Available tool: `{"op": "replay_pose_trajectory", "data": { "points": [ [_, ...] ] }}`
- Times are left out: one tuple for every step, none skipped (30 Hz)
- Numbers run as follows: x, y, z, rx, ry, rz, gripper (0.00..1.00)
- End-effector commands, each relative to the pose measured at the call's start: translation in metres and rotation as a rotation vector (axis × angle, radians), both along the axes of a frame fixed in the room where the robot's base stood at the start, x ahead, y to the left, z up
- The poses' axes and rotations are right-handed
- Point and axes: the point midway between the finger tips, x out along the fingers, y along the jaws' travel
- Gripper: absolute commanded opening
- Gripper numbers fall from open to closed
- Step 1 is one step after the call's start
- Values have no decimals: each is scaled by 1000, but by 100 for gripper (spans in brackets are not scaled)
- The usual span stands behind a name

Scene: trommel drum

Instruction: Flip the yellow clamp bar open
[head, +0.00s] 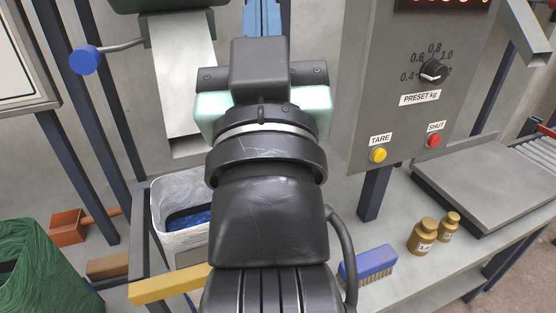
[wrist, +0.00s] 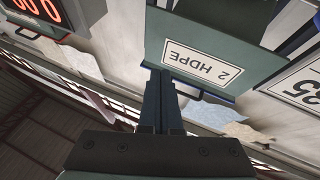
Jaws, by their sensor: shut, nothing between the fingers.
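The yellow clamp bar (head: 168,286) shows at the lower left of the head view, along the front of a dark frame around a white bag (head: 166,228). Its right end is hidden behind my arm, and I cannot tell whether it is closed. The clamp bar is not visible in the wrist view.
A control panel (head: 375,130) with a dial and two buttons stands at the right. A grey plate (head: 485,180), brass weights (head: 423,236) and a blue brush (head: 368,263) are on the bench. A blue-knobbed lever (head: 85,61) juts out at upper left.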

Motion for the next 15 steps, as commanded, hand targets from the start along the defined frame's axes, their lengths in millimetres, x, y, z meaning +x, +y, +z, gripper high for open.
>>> {"op": "replay_pose_trajectory", "data": {
  "points": [
    [10, -1, 9, -7, 55, -5, 0],
    [15, -2, 7, -13, 85, -8, 0],
    [22, -3, 3, -18, 128, -10, 0],
    [26, -3, 0, -23, 159, -12, 0],
    [31, -4, -3, -27, 190, -15, 0],
    [36, -5, -7, -34, 233, -17, 0],
    [40, -5, -11, -39, 267, -18, 0],
    [44, -6, -14, -44, 298, -18, 0],
    [48, -6, -20, -50, 342, -19, 0],
    [51, -7, -24, -54, 374, -20, 0],
    [54, -7, -28, -60, 406, -20, 0],
    [57, -8, -33, -66, 448, -21, 0],
    [59, -9, -38, -70, 482, -20, 0],
    [60, -9, -42, -75, 514, -21, 0],
    [62, -10, -48, -81, 557, -20, 0]
  ]
}}
